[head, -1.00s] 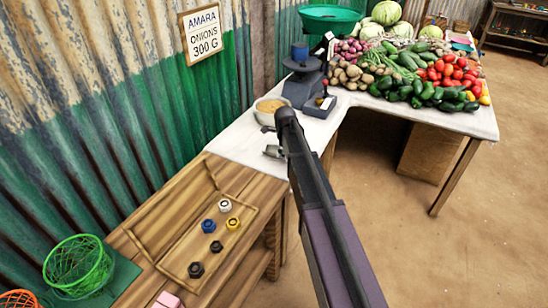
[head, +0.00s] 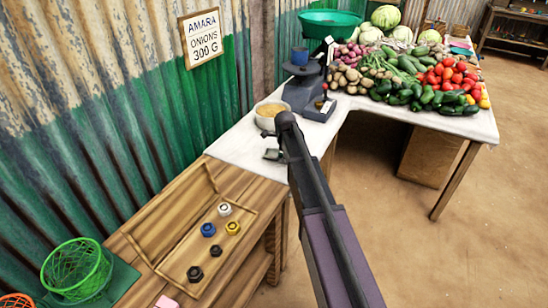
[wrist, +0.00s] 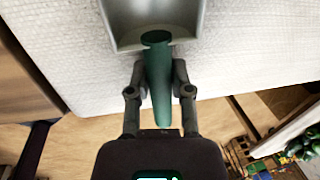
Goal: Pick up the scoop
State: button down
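The scoop's metal pan (wrist: 153,22) lies at the top of the wrist view, over the white tabletop. Its green handle (wrist: 158,90) runs down toward me, past the table edge. My gripper (wrist: 160,72) has one finger on each side of the handle, and both appear to touch it. I cannot tell whether the scoop is clear of the cloth. In the head view my gripper (head: 274,154) is low at the near edge of the white table, partly hidden by my arm, and the scoop cannot be made out clearly there.
A bowl of grain (head: 269,112) stands just behind my gripper, with a scale (head: 304,88) beyond it. Vegetables (head: 425,80) cover the back of the white table (head: 237,143). A wooden tray (head: 183,262) with several weights is at front left, near a green basket (head: 77,268).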

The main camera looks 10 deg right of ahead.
jog(key=shift+r, duration=0.1)
dwell(0.4)
notch_tip(320, 180, up, 3)
jog(key=p, duration=0.3)
jog(key=shift+f, duration=0.2)
jog(key=s+d+r+p, duration=0.1)
jog(key=s, duration=0.6)
jog(key=s+d+r+p, duration=0.1)
jog(key=s+d, duration=0.1)
jog(key=s, duration=0.6)
jog(key=shift+s+d, duration=0.3)
